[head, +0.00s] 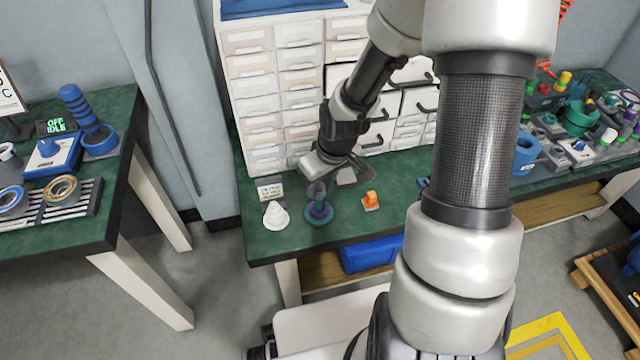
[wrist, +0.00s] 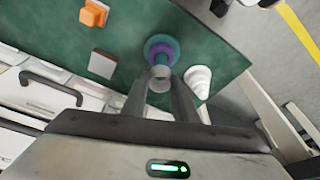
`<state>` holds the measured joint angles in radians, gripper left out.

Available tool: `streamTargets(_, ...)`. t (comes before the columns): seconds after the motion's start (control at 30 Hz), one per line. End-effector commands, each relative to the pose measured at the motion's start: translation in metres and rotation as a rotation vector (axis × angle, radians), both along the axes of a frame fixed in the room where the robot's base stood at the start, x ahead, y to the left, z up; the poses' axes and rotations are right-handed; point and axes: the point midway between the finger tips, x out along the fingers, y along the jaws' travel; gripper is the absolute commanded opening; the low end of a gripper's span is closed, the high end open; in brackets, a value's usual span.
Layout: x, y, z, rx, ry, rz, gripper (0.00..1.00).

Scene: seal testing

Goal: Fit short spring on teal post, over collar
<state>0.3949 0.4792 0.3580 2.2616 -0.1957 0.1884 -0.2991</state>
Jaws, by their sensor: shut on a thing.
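The teal post (head: 319,214) stands near the front edge of the green bench, with a purple collar (head: 319,209) on it. In the wrist view the teal base (wrist: 150,42) and the purple collar (wrist: 165,50) show just beyond my fingertips. My gripper (head: 317,187) points down over the post. It is shut on a small grey ring-shaped piece, seemingly the short spring (wrist: 160,72). The spring lines up closely with the post in both views. The post's top is hidden, so I cannot tell whether the spring is around it or just above it.
A white stepped cone (head: 275,215) stands close to the left of the post. An orange piece (head: 370,200) on a grey base stands to the right. The bench's front edge is near.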

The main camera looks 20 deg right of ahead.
Motion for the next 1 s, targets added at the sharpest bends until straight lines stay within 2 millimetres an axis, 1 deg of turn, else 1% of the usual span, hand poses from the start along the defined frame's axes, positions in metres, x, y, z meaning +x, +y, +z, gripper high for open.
streamTargets(1.0,0.000,0.000,-0.024,0.000,0.000,0.000,0.04)
